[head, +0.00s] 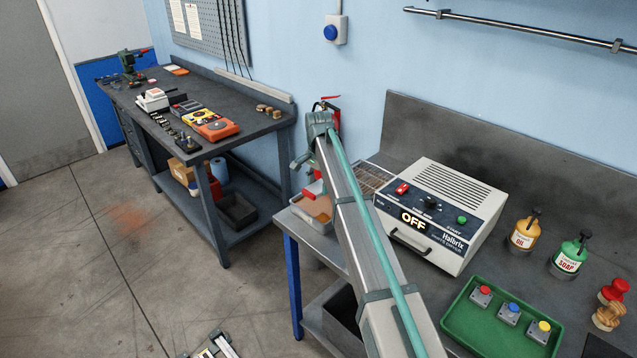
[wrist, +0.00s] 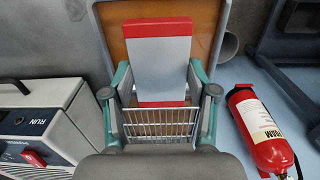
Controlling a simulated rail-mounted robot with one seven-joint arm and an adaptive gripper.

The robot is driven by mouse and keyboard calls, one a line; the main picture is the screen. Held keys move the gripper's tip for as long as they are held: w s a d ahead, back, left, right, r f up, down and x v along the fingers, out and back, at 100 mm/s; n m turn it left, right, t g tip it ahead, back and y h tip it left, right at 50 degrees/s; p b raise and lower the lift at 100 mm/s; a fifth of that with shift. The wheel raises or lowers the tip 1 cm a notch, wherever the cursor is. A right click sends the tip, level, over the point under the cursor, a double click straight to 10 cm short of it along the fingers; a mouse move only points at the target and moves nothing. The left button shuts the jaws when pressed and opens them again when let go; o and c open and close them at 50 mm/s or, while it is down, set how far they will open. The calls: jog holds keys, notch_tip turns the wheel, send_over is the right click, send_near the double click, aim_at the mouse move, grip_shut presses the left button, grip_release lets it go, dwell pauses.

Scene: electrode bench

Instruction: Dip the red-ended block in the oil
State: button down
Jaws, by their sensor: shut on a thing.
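The block (wrist: 158,65) has a grey middle and red ends and stands out large in the wrist view. My gripper (wrist: 159,76) is shut on it, with a teal finger on each side. In the head view a red part of the block (head: 314,188) shows below my gripper (head: 303,163), over a grey-rimmed tray (head: 325,216). The tray (wrist: 97,28) has an amber-brown inside, seen behind the block in the wrist view. Whether the block touches the liquid I cannot tell. A bottle labelled OIL (head: 522,236) stands far to the right.
A wire rack (wrist: 160,122) lies beside the tray. The Halbrix machine (head: 440,215) reads OFF and stands close to its right. A SOAP bottle (head: 568,260) and a green button tray (head: 470,335) are further right. A fire extinguisher (wrist: 262,130) stands beyond the bench.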

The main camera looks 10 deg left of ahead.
jog(key=shift+f+b, duration=1.75)
jog(key=shift+f, duration=3.3)
jog(key=shift+r, duration=0.15)
jog(key=shift+r+p, duration=1.8)
jog(key=shift+r, duration=1.8)
jog(key=shift+r, duration=0.1)
notch_tip(320, 180, up, 5)
jog(key=p, duration=0.2)
send_over(318, 214)
jog(key=shift+s+d, duration=0.1)
